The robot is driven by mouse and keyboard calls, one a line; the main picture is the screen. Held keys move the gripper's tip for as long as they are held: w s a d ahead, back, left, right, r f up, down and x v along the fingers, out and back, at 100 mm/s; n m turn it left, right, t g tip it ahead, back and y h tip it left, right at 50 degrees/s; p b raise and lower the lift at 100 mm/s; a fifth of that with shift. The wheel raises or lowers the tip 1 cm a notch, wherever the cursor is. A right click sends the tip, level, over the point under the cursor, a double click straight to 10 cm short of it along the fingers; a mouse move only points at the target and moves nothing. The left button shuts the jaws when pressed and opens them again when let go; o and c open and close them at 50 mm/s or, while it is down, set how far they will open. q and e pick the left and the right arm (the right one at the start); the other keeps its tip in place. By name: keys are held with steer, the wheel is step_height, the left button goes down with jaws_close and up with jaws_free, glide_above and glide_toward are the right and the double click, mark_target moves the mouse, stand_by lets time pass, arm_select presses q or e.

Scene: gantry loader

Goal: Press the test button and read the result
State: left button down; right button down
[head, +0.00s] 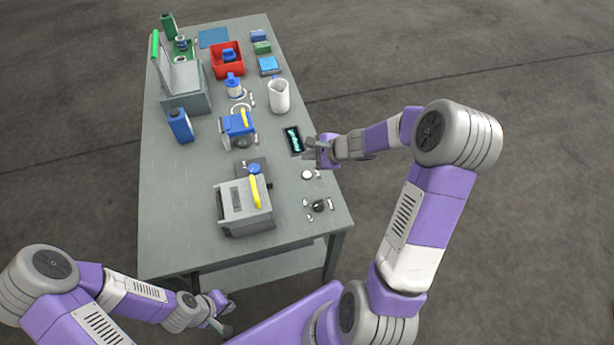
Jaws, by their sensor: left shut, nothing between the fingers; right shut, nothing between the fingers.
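A small dark screen (293,139) with a glowing cyan trace lies near the table's right edge; the trace is too small to read. A round white knob-like piece (307,174), possibly the test button, sits just in front of it. My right gripper (311,152) is shut and empty, between the screen and the white piece at the table's right edge. I cannot tell whether it touches anything. My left gripper (222,319) is shut and empty, low beyond the table's front edge.
The grey table (165,220) is clear at its front left. A grey box with a yellow handle (244,207) stands at the front, a blue device (238,127) behind it. A white jug (279,96), red bin (228,70) and blue bottle (180,126) stand farther back.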

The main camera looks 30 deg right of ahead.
steer(key=b, duration=0.4)
glide_above(310, 176)
step_height(310, 176, down, 5)
steer(key=shift+a+f, duration=0.1)
steer(key=shift+f, duration=0.1)
steer(key=shift+f+b, duration=0.5)
steer(key=shift+b, duration=0.2)
stand_by(1.0)
steer(key=shift+f+b, duration=0.4)
steer(key=shift+b, duration=0.15)
steer(key=shift+f+b, duration=0.4)
steer(key=shift+b, duration=0.05)
stand_by(0.5)
steer(key=shift+r, duration=0.1)
steer(key=shift+r+p, duration=0.65)
steer(key=shift+r, duration=0.05)
